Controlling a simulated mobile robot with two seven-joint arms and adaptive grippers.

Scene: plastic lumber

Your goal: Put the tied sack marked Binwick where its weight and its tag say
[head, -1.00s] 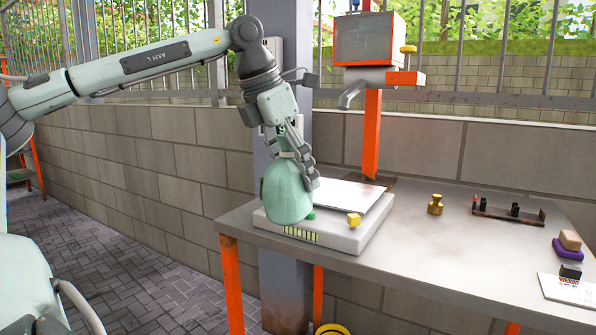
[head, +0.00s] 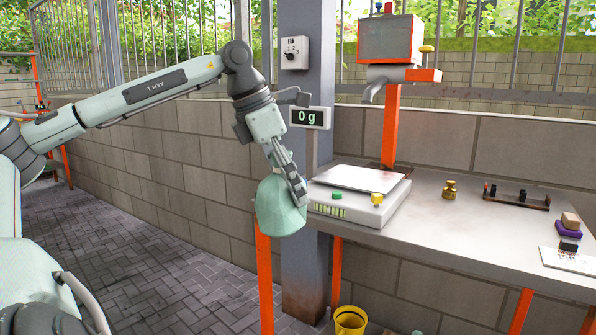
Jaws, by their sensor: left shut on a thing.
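My left gripper (head: 289,178) is shut on the neck of a pale green sack (head: 277,210). The sack hangs from it just left of the table's left end, beside the scale and clear of its plate. No tag or writing on the sack can be made out. The scale (head: 358,196) stands on the table with a bare white plate, a green button and a yellow knob. My right gripper is not in view.
The grey metal table (head: 440,230) holds a brass weight (head: 449,190), a dark rack (head: 515,197), a purple block (head: 568,230) and a printed card (head: 570,261). A yellow bucket (head: 350,320) stands on the floor below. A fan switch (head: 294,53) is on the pillar. The paved floor at left is clear.

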